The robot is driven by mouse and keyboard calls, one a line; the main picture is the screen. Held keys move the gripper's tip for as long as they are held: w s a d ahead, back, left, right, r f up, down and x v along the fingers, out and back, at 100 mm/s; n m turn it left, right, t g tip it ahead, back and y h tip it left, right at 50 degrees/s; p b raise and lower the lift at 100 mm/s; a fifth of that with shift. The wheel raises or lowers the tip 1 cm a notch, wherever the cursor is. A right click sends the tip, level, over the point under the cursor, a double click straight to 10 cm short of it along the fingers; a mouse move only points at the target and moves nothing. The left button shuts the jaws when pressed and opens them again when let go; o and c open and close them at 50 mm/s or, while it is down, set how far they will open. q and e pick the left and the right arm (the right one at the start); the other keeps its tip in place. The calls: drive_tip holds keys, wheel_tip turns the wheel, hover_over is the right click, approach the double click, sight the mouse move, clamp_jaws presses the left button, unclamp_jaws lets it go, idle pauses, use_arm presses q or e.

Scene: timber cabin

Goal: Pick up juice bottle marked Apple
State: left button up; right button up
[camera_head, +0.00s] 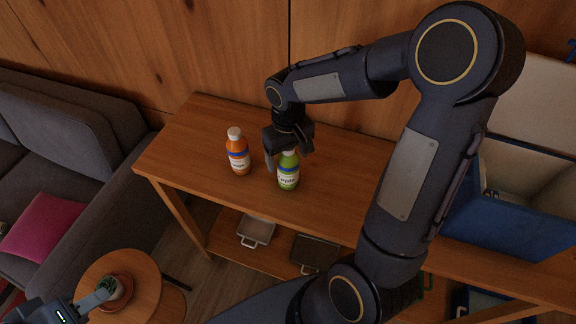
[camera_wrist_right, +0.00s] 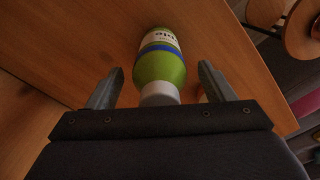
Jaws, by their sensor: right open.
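The green Apple juice bottle (camera_head: 288,178) stands upright on the wooden console table, with a white and blue label. My right gripper (camera_head: 285,154) is over its top, pointing down. In the right wrist view the bottle (camera_wrist_right: 160,68) lies between the two spread fingers of the right gripper (camera_wrist_right: 158,84), its white cap close to the palm. The fingers look apart from the bottle on both sides. My left gripper (camera_head: 98,296) is at the lower left, by a small round table; its jaw state is unclear.
An orange juice bottle (camera_head: 238,155) stands left of the green one. The console table (camera_head: 190,135) is clear around both bottles. A blue cooler box (camera_head: 520,215) with a raised lid is at the right. A potted plant (camera_head: 115,287) stands on the round table (camera_head: 145,290).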

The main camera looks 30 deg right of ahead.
drive_tip(key=c, duration=1.6)
drive_tip(key=shift+r, duration=0.1)
